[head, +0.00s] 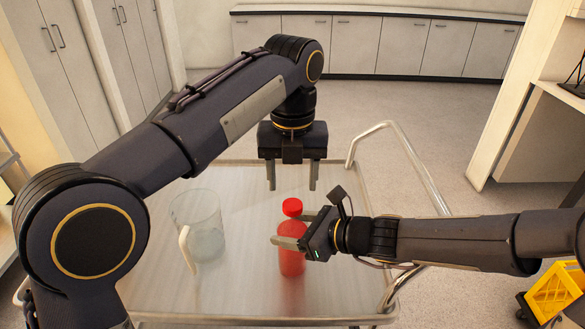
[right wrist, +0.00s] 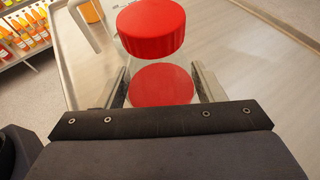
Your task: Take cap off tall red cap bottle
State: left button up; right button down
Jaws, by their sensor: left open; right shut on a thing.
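The tall bottle (head: 291,263) holds red juice and stands upright on the cart, with its red cap (head: 292,207) on top. My right gripper (head: 291,229) comes in from the right and is shut around the bottle's upper body, below the cap. In the right wrist view the red cap (right wrist: 151,30) shows above the fingers, and the red juice (right wrist: 161,84) shows between them. My left gripper (head: 292,182) points down with its fingers apart. It is empty and hangs above the cap, apart from it. The bottle's side is partly hidden by the right gripper.
A clear jug (head: 204,226) with a pale handle stands left of the bottle on the metal cart top (head: 240,300). A raised cart rail (head: 425,175) runs along the right. A shelf of bottles (right wrist: 22,32) shows in the right wrist view. A yellow bucket (head: 555,292) stands lower right.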

aim_at(292, 204)
pick_arm(q)
jog(key=shift+f, duration=2.7)
jog(key=c, duration=1.1)
jog(key=shift+o, duration=0.2)
